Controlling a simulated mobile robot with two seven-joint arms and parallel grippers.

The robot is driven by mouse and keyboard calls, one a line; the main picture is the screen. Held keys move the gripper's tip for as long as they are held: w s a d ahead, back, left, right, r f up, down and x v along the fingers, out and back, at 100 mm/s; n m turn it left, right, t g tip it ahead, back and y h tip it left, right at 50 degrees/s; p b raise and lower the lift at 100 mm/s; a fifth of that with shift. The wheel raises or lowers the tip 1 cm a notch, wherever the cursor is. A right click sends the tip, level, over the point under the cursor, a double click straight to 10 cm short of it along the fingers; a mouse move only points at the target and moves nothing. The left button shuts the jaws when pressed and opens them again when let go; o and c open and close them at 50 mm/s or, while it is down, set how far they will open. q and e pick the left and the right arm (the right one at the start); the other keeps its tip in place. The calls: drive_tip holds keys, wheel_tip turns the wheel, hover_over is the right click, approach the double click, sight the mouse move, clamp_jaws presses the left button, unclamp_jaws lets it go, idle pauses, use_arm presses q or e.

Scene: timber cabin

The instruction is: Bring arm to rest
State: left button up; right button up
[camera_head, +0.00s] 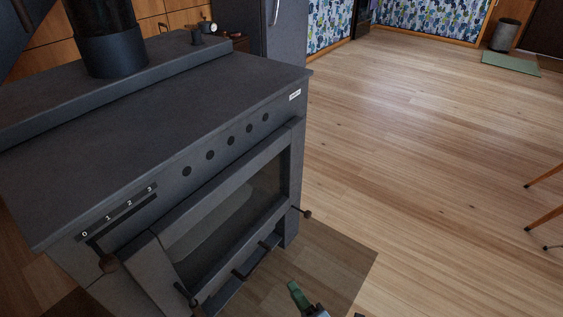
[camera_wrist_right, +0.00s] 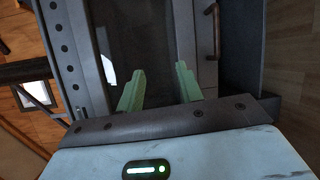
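My right gripper (camera_head: 302,298) shows only partly at the bottom edge of the head view, with one green finger plain and the rest cut off. In the right wrist view my right gripper (camera_wrist_right: 160,84) has its two green fingers clearly apart, with nothing seen between them. They are in front of the dark glass and front of the stove (camera_wrist_right: 85,60); I cannot tell whether they touch it. The dark grey stove (camera_head: 170,95) fills the left of the head view. My left gripper is not in view.
The stove's front has a glass door (camera_head: 225,205), a bar handle (camera_head: 257,257) and a knob sticking out (camera_head: 307,213). A darker floor patch (camera_head: 335,262) lies before it. The wooden floor (camera_head: 420,130) to the right is clear, with chair legs (camera_head: 545,220) at the far right.

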drive_tip(key=s+d+r+m+g+h+p, duration=0.1)
drive_tip(key=s+d+r+m+h+p, duration=0.15)
drive_tip(key=s+m+p, duration=0.35)
drive_tip(key=s+d+r+m+g+h+p, duration=0.15)
drive_tip(key=s+d+r+m+p, duration=0.25)
drive_tip(key=s+p, duration=0.4)
drive_tip(key=s+d+r+m+g+h+p, duration=0.1)
drive_tip(key=s+d+r+m+p, duration=0.3)
drive_tip(key=s, duration=0.4)
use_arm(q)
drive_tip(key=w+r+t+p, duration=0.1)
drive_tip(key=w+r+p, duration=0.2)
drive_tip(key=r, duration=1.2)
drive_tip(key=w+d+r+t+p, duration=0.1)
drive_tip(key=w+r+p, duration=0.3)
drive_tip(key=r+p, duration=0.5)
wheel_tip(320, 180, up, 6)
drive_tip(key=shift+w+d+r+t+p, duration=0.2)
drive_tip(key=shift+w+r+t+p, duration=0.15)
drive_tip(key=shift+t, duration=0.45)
use_arm(e)
drive_tip(key=s+d+r+m+g+h, duration=0.1)
drive_tip(key=s+d+r+m+g, duration=0.1)
drive_tip(key=s+d+r+m, duration=0.4)
drive_tip(key=s+r+m, duration=0.3)
drive_tip(key=s+r, duration=0.2)
drive_tip(key=r, duration=0.2)
drive_tip(key=shift+s+m+h, duration=0.2)
drive_tip(key=shift+m+h, duration=0.1)
drive_tip(key=shift+h, duration=0.1)
